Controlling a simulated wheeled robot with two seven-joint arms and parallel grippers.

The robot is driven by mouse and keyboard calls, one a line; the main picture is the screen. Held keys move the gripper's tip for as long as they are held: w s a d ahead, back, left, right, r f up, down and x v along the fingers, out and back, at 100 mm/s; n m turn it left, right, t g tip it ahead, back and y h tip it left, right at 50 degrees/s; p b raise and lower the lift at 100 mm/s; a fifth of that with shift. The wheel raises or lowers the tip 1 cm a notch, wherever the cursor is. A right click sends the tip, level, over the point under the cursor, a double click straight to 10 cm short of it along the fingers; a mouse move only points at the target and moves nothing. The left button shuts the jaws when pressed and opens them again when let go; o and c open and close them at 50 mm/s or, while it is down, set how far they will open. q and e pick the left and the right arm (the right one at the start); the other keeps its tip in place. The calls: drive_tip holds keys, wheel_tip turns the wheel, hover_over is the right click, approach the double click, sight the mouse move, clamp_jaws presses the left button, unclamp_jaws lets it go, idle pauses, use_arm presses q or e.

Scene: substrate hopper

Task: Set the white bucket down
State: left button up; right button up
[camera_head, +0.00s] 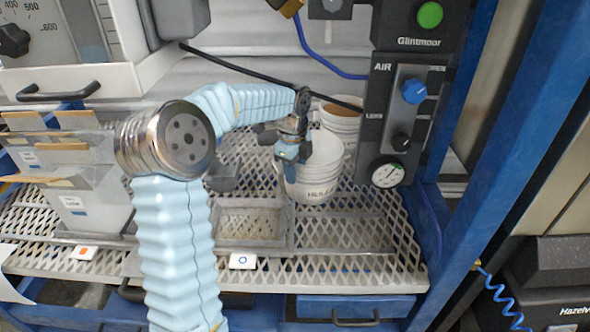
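The white bucket (322,172), with dark lettering low on its side, is right of centre over the perforated metal shelf (345,232). It looks slightly tilted. I cannot tell whether its base touches the shelf. My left gripper (288,166) is at the bucket's left rim and appears shut on it. The fingers and wrist hide part of the rim, and the bucket's inside is barely visible. My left arm, in a pale blue sleeve, crosses the middle of the view. My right gripper is not in view.
A second white bucket (341,119) with brown contents stands close behind. A control panel (400,120) with knobs and a gauge is close on the right. A shallow wire-mesh tray (250,222) lies left of the bucket. Bins (85,200) stand at left. The front-right shelf is clear.

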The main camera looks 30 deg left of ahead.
use_arm(q)
wheel_tip(320, 180, up, 12)
drive_tip(key=s+p, duration=0.1)
drive_tip(key=p, duration=0.1)
drive_tip(key=shift+r, duration=0.15)
idle(2.7)
